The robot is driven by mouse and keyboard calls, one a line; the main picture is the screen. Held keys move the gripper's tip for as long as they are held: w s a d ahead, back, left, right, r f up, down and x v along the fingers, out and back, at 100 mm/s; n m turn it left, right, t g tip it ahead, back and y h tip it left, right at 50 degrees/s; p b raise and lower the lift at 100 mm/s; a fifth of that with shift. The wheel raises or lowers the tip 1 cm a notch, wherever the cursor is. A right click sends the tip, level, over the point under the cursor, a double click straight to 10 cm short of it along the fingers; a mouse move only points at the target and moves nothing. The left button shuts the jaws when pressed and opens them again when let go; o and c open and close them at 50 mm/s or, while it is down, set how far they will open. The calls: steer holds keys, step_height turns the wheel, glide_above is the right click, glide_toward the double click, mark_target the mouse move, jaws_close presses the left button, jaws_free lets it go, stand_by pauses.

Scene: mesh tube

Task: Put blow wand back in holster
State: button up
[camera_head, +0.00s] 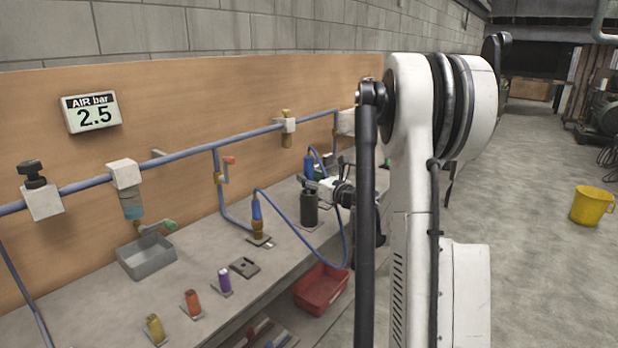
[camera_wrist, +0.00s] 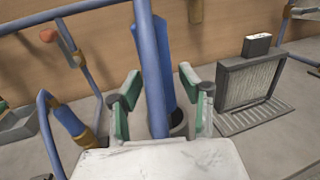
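The blow wand shows as a dark blue body (camera_head: 309,166) in the head view, upright directly above a black cylindrical holster (camera_head: 309,208). In the wrist view the dark blue wand (camera_wrist: 167,62) runs down to the dark holster opening (camera_wrist: 180,123), and its lower end seems to be inside the mouth. A lighter blue hose (camera_wrist: 152,75) passes in front of it. My gripper (camera_head: 322,185) is beside the wand at holster-top height. In the wrist view my gripper (camera_wrist: 163,92) has its green-padded fingers spread wide, with visible gaps on both sides of the hose and wand.
A blue hose (camera_head: 297,233) loops from a brass-ended fitting (camera_head: 257,217) on the bench. A grey filter-like panel (camera_wrist: 250,83) stands close right of my fingers. A blue pipe (camera_head: 180,153) runs along the back board. A red bin (camera_head: 321,290) sits below the bench edge.

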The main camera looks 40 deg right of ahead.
steer(key=s, duration=1.2)
steer(key=a+n+g+y, duration=0.5)
steer(key=a+n, duration=1.1)
steer(key=a, duration=1.3)
steer(key=s+a+f+n+g+h, duration=0.1)
steer(key=s+a+n+g+h, duration=0.1)
steer(key=s+a+n, duration=0.5)
steer(key=s+a+f+n+g+h, duration=0.2)
steer(key=s+a+n, duration=0.4)
steer(key=s+n, duration=0.7)
steer(key=shift+s+a+n+g, duration=0.25)
steer(key=shift+a+n+g, duration=0.1)
steer(key=shift+g, duration=0.55)
